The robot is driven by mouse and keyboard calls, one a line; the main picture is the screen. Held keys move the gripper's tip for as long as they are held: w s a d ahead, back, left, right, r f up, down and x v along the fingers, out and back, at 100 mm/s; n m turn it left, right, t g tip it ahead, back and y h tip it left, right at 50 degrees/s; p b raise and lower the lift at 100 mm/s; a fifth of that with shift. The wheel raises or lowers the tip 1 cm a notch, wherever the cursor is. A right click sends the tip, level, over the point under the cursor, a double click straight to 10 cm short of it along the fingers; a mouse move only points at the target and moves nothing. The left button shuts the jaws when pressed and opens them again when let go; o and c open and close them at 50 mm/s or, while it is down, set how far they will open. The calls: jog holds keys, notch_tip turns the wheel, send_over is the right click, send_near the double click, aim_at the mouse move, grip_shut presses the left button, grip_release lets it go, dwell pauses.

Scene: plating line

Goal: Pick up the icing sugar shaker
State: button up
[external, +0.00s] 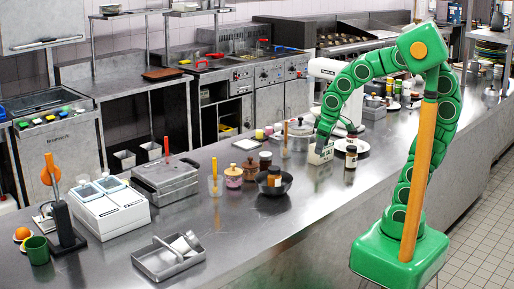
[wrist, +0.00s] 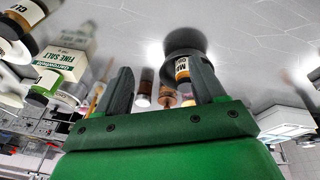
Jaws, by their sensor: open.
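No label reading icing sugar is legible, so I cannot tell which container is the icing sugar shaker. My gripper (wrist: 162,84) is open, with its two dark fingers apart and nothing held between them. Beyond the fingers, in the wrist view, are a small brown container with a pale end (wrist: 144,92) and a dark bowl (wrist: 183,42) with a labelled jar (wrist: 182,70) in it.
The carton reads FINE SALT in the wrist view (wrist: 48,62), with a dark labelled jar (wrist: 22,22) close by. Jars (external: 234,175) and a dark bowl (external: 287,186) stand left.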

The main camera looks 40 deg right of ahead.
jog(key=w+a+n+t+y, duration=0.25)
jog(key=w+a, duration=0.35)
jog(key=a, duration=0.6)
jog(key=w+a+n+t+y, duration=0.1)
jog(key=w+a+n+y, duration=0.4)
jog(key=a, duration=0.7)
jog(key=s+a+r+n+g+y, duration=0.1)
jog(key=s+a+n+y, duration=0.3)
jog(key=a, duration=1)
jog(key=s+a+n+g+y, duration=0.2)
jog(key=s+a, duration=0.3)
jog(key=a, duration=1)
send_near(190, 241)
jog(key=shift+w+a+f+m+t, duration=0.2)
jog(key=shift+w+f+m+t, duration=0.05)
jog(key=shift+w+f, duration=0.75)
jog(key=shift+w+a+f, duration=0.15)
jog(key=shift+f, duration=0.1)
jog(key=shift+x, duration=3.8)
